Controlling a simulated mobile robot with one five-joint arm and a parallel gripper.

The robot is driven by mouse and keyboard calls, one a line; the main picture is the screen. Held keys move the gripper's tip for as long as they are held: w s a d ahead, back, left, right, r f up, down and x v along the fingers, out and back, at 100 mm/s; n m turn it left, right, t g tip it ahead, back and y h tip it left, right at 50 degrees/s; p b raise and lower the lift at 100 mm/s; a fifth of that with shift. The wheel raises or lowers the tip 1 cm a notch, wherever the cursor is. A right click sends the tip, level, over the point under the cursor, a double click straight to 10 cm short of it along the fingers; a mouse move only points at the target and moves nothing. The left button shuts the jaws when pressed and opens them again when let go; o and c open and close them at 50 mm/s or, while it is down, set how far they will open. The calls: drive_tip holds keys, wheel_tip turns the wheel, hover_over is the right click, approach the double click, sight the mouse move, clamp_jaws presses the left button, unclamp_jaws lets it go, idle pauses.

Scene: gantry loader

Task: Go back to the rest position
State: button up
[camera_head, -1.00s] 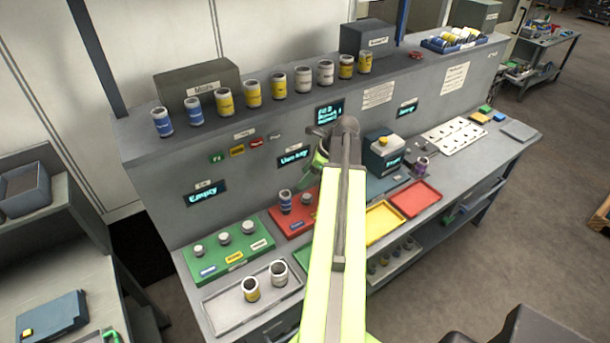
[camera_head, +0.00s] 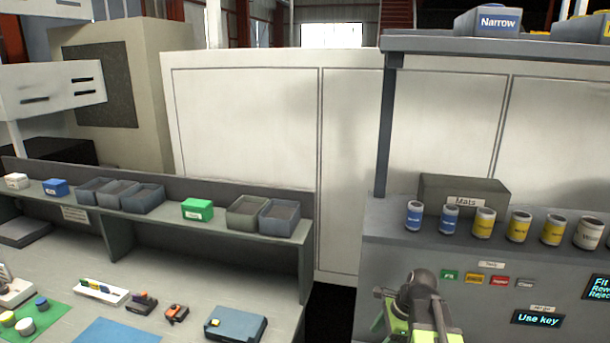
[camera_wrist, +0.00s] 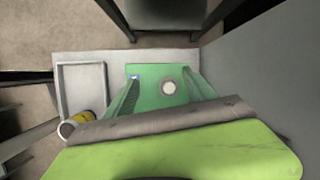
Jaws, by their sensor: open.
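My gripper (camera_wrist: 164,80) is open in the wrist view. Its two green fingers stand apart with nothing between them. Beyond them lies a green board (camera_wrist: 145,88) with a round pale knob (camera_wrist: 169,87) on it; the fingers appear above the board, though their height is unclear. In the head view only part of my arm shows at the bottom edge, in front of the grey panel; whether the fingers show there cannot be told.
A pale tray (camera_wrist: 64,72) and a can with a yellow band (camera_wrist: 78,121) lie left of the board. Cans line the shelf (camera_head: 385,227) beside a Mats box (camera_head: 465,194). A side bench (camera_head: 60,255) with bins stands left, across a dark gap (camera_head: 330,315).

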drive_tip(key=s+a+f+n+h+b, duration=0.1)
drive_tip(key=a+n, duration=0.3)
drive_tip(key=n, duration=0.5)
drive_tip(key=s+a+f+n+g+h, duration=0.1)
drive_tip(key=s+a+f+n+h, duration=0.1)
drive_tip(key=n, duration=0.8)
drive_tip(key=shift+s+a+f+h+b, duration=0.35)
drive_tip(key=shift+s+a+f+h, duration=0.1)
drive_tip(key=shift+s+a, duration=0.85)
